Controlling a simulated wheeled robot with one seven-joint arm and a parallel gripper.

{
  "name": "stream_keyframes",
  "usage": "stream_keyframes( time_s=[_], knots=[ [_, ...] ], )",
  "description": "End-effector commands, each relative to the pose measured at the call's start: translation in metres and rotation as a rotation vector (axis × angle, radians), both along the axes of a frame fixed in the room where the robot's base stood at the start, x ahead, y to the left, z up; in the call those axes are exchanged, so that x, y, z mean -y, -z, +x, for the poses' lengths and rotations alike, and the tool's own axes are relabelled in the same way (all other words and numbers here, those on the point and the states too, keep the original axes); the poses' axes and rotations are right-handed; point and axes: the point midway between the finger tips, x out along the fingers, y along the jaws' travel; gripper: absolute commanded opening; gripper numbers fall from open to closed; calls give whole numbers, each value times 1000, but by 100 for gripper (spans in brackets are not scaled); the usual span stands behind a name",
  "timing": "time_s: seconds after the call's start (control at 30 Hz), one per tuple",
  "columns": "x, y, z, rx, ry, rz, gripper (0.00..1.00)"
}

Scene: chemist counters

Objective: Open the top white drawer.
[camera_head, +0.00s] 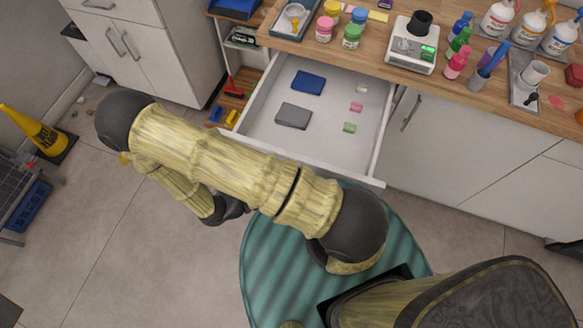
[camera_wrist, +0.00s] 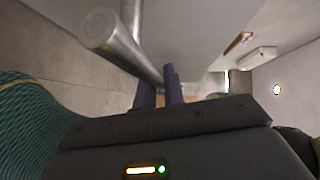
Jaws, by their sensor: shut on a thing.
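The top white drawer (camera_head: 325,132) is pulled well out from under the wooden counter in the head view. It holds a blue item (camera_head: 308,82), a grey item (camera_head: 293,116) and several small coloured pieces. My arm crosses over its front, hiding its handle and my gripper in that view. In the wrist view, the two purple fingers of my gripper (camera_wrist: 159,88) are at the metal bar handle (camera_wrist: 125,50) and shut on it. The drawer's pale front (camera_wrist: 190,35) is beside the handle.
The wooden counter (camera_head: 375,40) carries jars, a scale (camera_head: 413,45) and several bottles. White cabinets (camera_head: 470,150) stand right of the drawer. The floor between is mostly clear.

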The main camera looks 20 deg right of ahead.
Motion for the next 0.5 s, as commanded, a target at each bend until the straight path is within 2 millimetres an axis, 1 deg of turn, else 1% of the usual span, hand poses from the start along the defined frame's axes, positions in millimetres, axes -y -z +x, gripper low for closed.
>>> stream_keyframes(
  time_s=[0.4,0.43,0.5],
  knots=[
    [-2,0,-2,3,6,1,0],
    [-2,0,-2,3,5,2,15],
    [-2,0,-2,2,4,2,28]
  ],
)
